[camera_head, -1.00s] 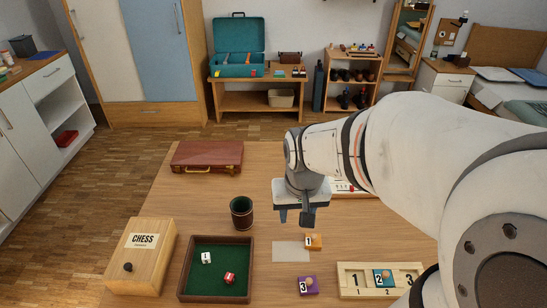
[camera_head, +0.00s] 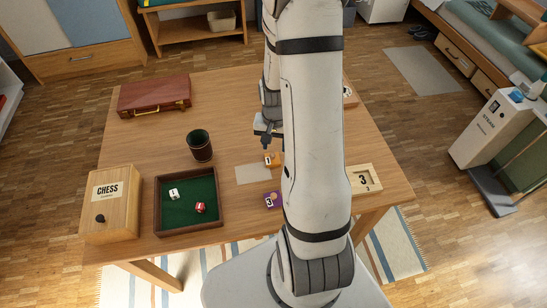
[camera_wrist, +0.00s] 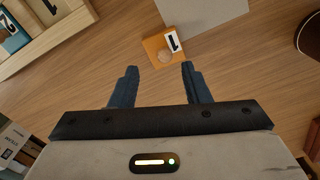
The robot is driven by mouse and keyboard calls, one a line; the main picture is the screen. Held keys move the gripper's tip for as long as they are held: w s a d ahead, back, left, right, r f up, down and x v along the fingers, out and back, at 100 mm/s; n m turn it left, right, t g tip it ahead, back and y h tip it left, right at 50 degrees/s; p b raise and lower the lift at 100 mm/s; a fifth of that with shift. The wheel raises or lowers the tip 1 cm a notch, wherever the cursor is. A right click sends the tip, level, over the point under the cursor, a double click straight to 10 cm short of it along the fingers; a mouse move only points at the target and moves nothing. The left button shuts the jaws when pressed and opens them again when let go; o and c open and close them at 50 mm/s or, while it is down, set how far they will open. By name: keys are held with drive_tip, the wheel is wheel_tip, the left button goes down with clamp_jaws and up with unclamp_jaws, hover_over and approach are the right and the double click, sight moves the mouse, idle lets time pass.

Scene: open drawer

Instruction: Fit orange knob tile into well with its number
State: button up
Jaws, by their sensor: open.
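The orange knob tile (camera_head: 270,159) marked 1 lies on the table beside the grey mat; in the wrist view it (camera_wrist: 155,48) shows a round wooden knob and a white number plate. My gripper (camera_wrist: 158,72) is open and empty, with the tile beyond its fingertips; in the head view it (camera_head: 266,136) hangs above and behind the tile. The wooden well board (camera_head: 374,188) is mostly hidden by my arm, with its 3 well showing. Part of the board (camera_wrist: 43,43) is at the upper left of the wrist view, with the blue tile in it.
A purple tile (camera_head: 270,201) marked 3 lies in front of the orange tile. A grey mat (camera_head: 250,175), dark cup (camera_head: 200,146), green dice tray (camera_head: 161,214), chess box (camera_head: 112,224) and red briefcase (camera_head: 153,98) stand left. Bare table lies behind the mat.

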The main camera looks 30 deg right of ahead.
sight(273, 154)
drive_tip(key=shift+w+a+f+p, duration=0.1)
drive_tip(key=shift+a+f+p, duration=0.05)
drive_tip(key=shift+f, duration=1.1)
drive_tip(key=shift+w+a+f+p, duration=0.1)
drive_tip(key=shift+a+f+p, duration=0.05)
drive_tip(key=shift+f, duration=1.05)
drive_tip(key=shift+c, duration=0.5)
clamp_jaws()
